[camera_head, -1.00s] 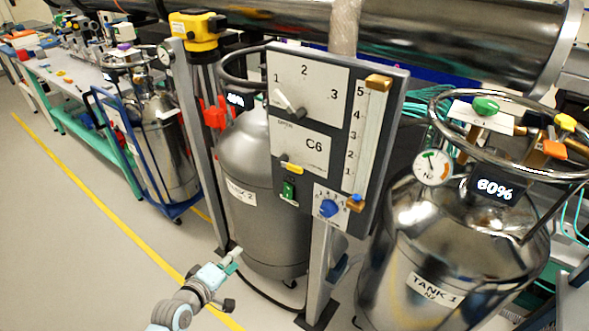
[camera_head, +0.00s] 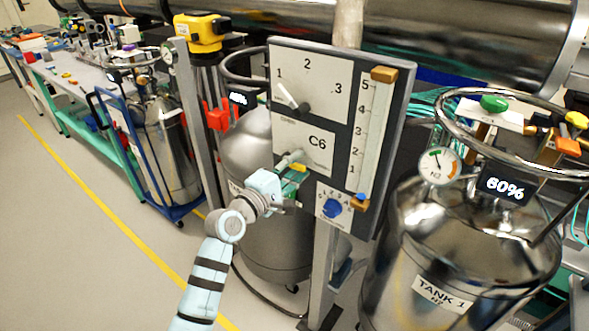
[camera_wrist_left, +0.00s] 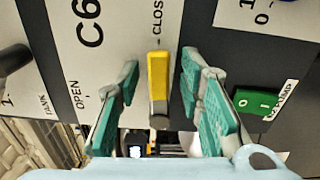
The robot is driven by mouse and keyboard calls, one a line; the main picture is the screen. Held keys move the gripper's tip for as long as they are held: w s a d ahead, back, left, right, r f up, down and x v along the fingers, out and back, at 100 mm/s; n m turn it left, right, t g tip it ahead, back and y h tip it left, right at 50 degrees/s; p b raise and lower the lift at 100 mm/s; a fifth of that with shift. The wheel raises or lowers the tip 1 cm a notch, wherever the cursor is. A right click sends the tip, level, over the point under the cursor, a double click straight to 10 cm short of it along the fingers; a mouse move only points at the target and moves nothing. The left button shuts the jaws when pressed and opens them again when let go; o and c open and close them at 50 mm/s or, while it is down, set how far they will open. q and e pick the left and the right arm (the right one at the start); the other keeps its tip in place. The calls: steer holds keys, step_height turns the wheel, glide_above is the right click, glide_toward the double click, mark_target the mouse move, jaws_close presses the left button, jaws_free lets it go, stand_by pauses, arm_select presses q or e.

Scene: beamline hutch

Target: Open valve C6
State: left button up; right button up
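The C6 valve plate (camera_head: 320,141) is on a grey upright panel; its C6 lettering (camera_wrist_left: 90,22) shows sideways in the wrist view. The valve's yellow handle (camera_wrist_left: 158,85) lies beside the CLOSED marking, with the OPEN marking (camera_wrist_left: 77,95) off to the left. In the head view a bit of the handle (camera_head: 300,168) shows beside my gripper. My left gripper (camera_head: 294,163) is at the panel. In the wrist view its green-padded fingers (camera_wrist_left: 160,90) are open, one on each side of the handle, with gaps visible on both sides. My right gripper is in neither view.
A green switch (camera_wrist_left: 258,103) sits close to the right finger in the wrist view. The panel also carries a 1-2-3 selector (camera_head: 292,98), a blue knob (camera_head: 331,208) and a vertical scale (camera_head: 362,130). Tank 1 (camera_head: 430,240) stands right; the floor left (camera_head: 90,240) is clear.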

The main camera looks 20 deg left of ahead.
arm_select(q)
steer(key=shift+c, duration=0.4)
jaws_close()
steer(key=shift+r, duration=0.1)
